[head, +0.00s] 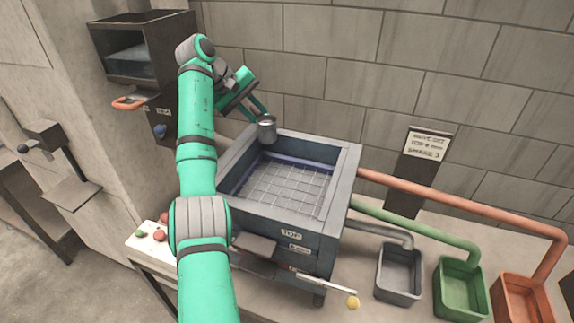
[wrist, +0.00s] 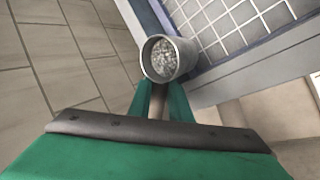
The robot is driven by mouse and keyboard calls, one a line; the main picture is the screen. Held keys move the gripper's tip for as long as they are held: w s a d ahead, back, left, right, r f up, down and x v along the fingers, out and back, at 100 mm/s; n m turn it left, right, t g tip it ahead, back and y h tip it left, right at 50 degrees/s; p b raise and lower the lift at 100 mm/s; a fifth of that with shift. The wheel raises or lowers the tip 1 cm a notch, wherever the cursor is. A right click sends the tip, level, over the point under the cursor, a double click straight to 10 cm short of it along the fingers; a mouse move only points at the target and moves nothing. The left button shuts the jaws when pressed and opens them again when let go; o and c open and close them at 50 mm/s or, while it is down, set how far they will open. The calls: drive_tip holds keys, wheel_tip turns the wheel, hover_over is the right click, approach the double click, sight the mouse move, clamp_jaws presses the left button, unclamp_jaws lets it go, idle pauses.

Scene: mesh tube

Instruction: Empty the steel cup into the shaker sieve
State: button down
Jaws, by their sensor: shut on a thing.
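The steel cup (head: 266,129) is held in my gripper (head: 257,112) above the back left corner of the shaker sieve. In the wrist view my gripper (wrist: 160,95) is shut on the cup (wrist: 168,58), and grey granular material shows inside its mouth. In the head view the cup looks roughly upright. The shaker sieve (head: 350,165) is a grey box with an open top and a wire mesh floor (head: 285,188). Its mesh also shows in the wrist view (wrist: 235,22), beside the cup. No grains are visible on the mesh.
Orange, green and grey pipes lead from the sieve toward a grey bin (head: 399,275), a green bin (head: 461,285) and an orange bin (head: 522,300). A lever with a yellow knob (head: 352,302) sticks out in front. A sign (head: 425,145) stands behind. A dark hopper box (head: 145,50) is at upper left.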

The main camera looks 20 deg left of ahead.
sight(272, 131)
drive_tip(key=shift+s, duration=0.4)
drive_tip(key=shift+s+d+f+m+t+y, duration=0.1)
drive_tip(key=shift+s+d+m+t+y, duration=0.25)
drive_tip(key=shift+d+t+y, duration=0.2)
drive_tip(key=shift+s+d+f+m+t+y, duration=0.25)
drive_tip(key=shift+s+d+f+t+y, duration=0.35)
drive_tip(key=shift+f, duration=0.25)
drive_tip(key=shift+s+d+r+m+t+y, duration=0.35)
drive_tip(key=shift+s+d+r+t, duration=0.2)
drive_tip(key=shift+s+t, duration=0.15)
drive_tip(key=shift+s+d+r+m+t+y, duration=0.35)
drive_tip(key=shift+s+d+r+t+y, duration=0.15)
drive_tip(key=shift+s+d+t, duration=0.2)
drive_tip(key=s+d+r+m+t+y, duration=0.3)
drive_tip(key=t, duration=0.3)
drive_tip(key=shift+s+d+r, duration=0.25)
drive_tip(key=shift+s, duration=0.1)
